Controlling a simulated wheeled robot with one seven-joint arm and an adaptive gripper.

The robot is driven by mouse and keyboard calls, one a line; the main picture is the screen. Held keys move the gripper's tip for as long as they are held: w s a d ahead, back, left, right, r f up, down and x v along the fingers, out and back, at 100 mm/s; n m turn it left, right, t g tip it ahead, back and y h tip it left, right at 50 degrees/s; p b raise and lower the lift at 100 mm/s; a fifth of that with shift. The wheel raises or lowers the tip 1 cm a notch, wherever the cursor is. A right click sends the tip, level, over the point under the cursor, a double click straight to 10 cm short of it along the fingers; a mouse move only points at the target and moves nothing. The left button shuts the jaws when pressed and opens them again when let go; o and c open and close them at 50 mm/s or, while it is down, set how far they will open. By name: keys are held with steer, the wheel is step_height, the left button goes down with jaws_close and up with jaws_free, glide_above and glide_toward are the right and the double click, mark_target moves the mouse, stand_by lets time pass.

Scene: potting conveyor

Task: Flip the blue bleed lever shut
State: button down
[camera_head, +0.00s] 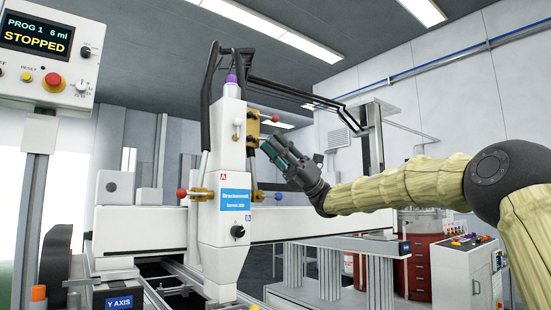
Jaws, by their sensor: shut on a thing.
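My gripper (271,149), with teal fingertips, is at the right side of the white dispensing head (232,160), close to its upper brass block (252,128). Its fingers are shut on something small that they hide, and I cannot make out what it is. A blue ball knob (257,196) sits on the right side of the head, lower than the gripper and apart from it. A red ball knob (276,118) stands out beside the upper brass block, just above the fingers. Another red knob (182,193) is on the left side.
A control box (50,50) at the upper left reads STOPPED. A white gantry beam (330,222) runs behind the head. Black hoses (208,90) arch over it. A grey bench (350,245), a red drum (420,258) and a white cabinet (465,270) stand at the right.

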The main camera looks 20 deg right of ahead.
steer(key=shift+f+y+b, duration=0.15)
steer(key=shift+y+b, duration=0.25)
steer(key=shift+b, duration=0.35)
steer(key=c, duration=1.6)
jaws_free()
steer(key=shift+s, duration=0.1)
steer(key=shift+c, duration=0.2)
steer(key=s+v, duration=0.1)
steer(key=v, duration=0.7)
steer(key=shift+w, duration=0.55)
steer(key=shift+f, duration=0.1)
